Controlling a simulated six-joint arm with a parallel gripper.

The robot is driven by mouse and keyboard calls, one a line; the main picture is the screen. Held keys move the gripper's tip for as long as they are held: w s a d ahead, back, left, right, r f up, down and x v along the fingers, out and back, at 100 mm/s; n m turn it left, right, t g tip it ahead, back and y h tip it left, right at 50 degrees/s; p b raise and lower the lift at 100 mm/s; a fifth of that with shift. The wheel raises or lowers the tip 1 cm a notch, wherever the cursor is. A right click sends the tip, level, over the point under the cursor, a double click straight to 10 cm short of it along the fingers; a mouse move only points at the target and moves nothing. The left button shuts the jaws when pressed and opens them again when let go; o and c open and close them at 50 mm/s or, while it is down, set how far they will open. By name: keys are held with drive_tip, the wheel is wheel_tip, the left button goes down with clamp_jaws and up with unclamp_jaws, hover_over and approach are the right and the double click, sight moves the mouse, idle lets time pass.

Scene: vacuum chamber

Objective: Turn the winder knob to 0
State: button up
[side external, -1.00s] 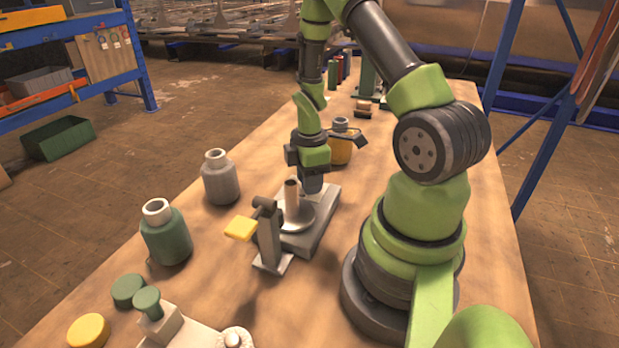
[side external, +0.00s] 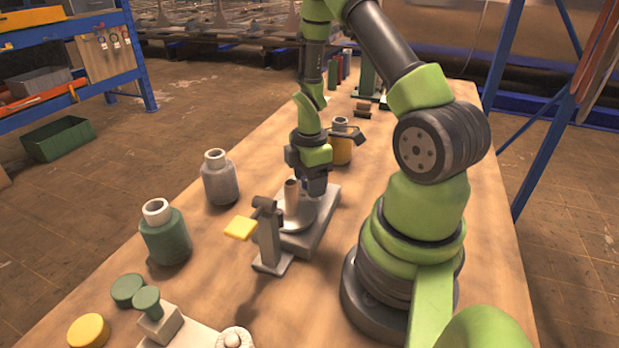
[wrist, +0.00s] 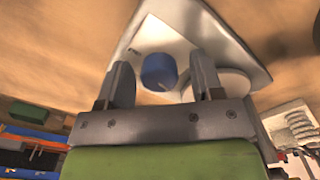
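The winder has a pale grey base (side external: 327,212) on the bench with a round metal piece (side external: 299,212) on it. A blue knob (wrist: 158,72) stands on the winder's base in the wrist view. In the side view the knob is hidden by my gripper (side external: 313,184), which points down over the base's far end. In the wrist view my gripper (wrist: 161,62) is open. Its two fingers stand on either side of the blue knob with gaps visible. A small dark mark is on the base near the knob, too small to read.
A grey bottle (side external: 219,180) and a green bottle (side external: 167,238) stand to the left. An amber bottle (side external: 341,150) stands close behind my gripper.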

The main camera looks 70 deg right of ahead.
wheel_tip(320, 180, up, 10)
idle(0.6)
idle(0.4)
drive_tip(key=a+r+m+t, duration=0.3)
drive_tip(key=a+r+m, duration=0.3)
drive_tip(key=a+r, duration=0.4)
drive_tip(key=s+a+r+m+t+y, duration=0.2)
drive_tip(key=s+a+r+m+t, duration=0.2)
drive_tip(key=s+a+r+m, duration=0.2)
drive_tip(key=shift+s+a+r+m, duration=0.3)
drive_tip(key=shift+a+r+m, duration=0.35)
drive_tip(key=shift+a, duration=0.7)
